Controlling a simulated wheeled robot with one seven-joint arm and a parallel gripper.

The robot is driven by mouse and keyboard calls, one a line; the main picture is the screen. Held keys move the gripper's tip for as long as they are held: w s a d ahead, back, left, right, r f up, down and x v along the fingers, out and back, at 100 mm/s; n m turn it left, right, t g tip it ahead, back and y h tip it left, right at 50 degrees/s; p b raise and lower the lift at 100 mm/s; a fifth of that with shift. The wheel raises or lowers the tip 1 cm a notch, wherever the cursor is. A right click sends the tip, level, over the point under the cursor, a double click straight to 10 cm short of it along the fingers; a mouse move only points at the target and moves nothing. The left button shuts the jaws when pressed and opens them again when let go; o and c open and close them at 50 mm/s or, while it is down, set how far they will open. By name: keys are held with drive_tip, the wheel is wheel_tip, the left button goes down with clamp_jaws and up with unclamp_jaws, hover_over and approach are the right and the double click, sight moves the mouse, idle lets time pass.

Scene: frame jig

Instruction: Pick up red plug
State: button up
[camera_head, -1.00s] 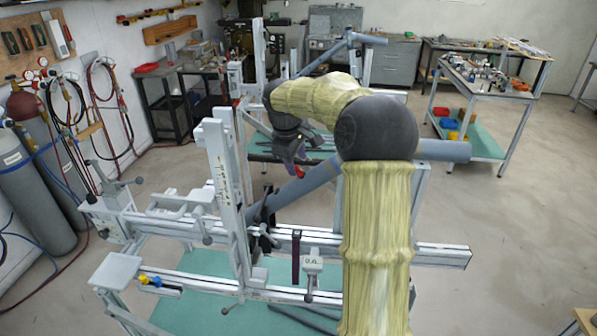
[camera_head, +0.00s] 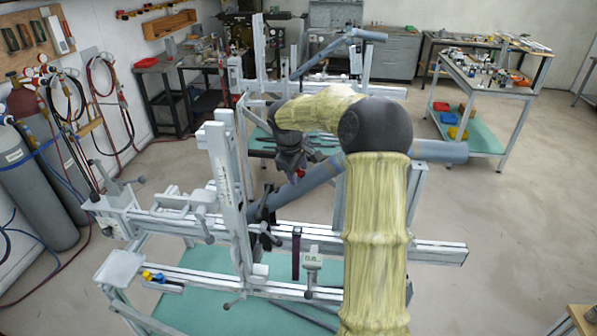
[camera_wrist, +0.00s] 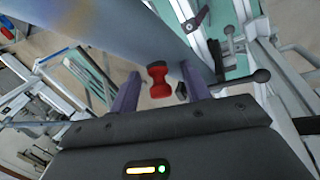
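The red plug (camera_wrist: 158,80) shows in the wrist view between the two purple fingers of my gripper (camera_wrist: 160,88), against the large blue-grey tube (camera_wrist: 110,35). Gaps are visible on both sides of the plug, so the fingers are apart and not shut on it. In the head view the plug is a small red spot (camera_head: 301,174) beside the tube (camera_head: 318,178), at the tip of my gripper (camera_head: 296,172). My gripper partly hides it there. I cannot tell how the plug is seated.
The tube slants across a metal frame jig (camera_head: 222,190) with upright posts and rails close to my arm. A dark clamp part (camera_wrist: 182,90) is near the right finger. A cart (camera_head: 490,90) stands at the back right; open floor lies to the right.

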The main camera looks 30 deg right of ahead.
clamp_jaws()
drive_tip(key=shift+s+f, duration=0.2)
drive_tip(key=shift+d+r, duration=0.15)
drive_tip(key=shift+r, duration=0.3)
wheel_tip(320, 180, up, 8)
drive_tip(key=shift+r+b, duration=0.15)
drive_tip(key=shift+b, duration=0.9)
drive_tip(key=shift+w+r, duration=0.2)
drive_tip(key=shift+r, duration=0.45)
